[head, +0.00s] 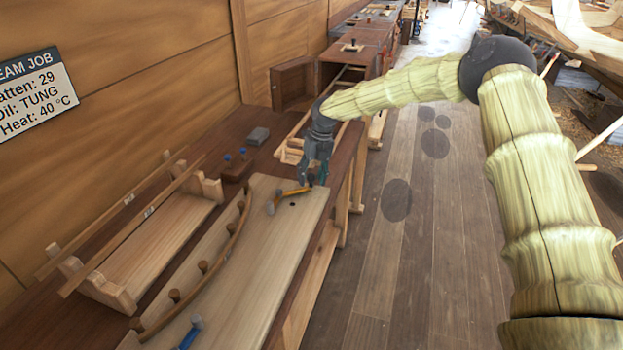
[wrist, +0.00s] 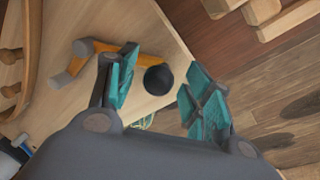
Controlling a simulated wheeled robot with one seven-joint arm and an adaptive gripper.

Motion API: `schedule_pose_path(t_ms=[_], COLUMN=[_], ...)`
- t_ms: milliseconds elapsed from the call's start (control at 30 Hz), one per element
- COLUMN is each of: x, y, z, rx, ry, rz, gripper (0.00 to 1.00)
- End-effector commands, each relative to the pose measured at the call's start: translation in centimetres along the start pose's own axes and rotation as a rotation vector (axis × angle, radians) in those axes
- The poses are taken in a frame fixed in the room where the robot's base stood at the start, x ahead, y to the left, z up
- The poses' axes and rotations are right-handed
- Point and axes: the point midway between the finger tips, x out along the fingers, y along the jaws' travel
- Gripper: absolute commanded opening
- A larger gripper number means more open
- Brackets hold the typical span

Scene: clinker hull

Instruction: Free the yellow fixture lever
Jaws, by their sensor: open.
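The yellow fixture lever (head: 293,192) lies across the far end of a pale bending board (head: 262,262) on the bench, with grey round ends near a curved batten (head: 215,270). In the wrist view the lever (wrist: 140,58) runs from a grey knob at the left toward a black round spot (wrist: 158,78) on the board. My gripper (head: 312,178) is above the lever's right end, fingers pointing down. In the wrist view my gripper (wrist: 165,100) is open and empty, its teal fingers spread either side of the black spot. The left finger hides part of the lever.
A blue-handled lever (head: 190,333) sits at the board's near end. A wooden rack (head: 150,235) with long strips stands at the left by the wall. Open floor (head: 400,270) is at the right.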

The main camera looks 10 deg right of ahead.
Motion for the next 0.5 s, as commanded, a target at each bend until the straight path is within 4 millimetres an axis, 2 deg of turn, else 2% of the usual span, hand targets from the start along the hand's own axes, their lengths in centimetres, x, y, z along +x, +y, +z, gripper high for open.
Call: schedule_pose_path(t_ms=[300, 500], x=[-5.7, -8.8], y=[-0.1, -0.1], z=[0.1, 0.0], rx=[0.001, 0.001], ry=[-0.003, -0.002], rz=[0.0, 0.001], gripper=[0.51, 0.51])
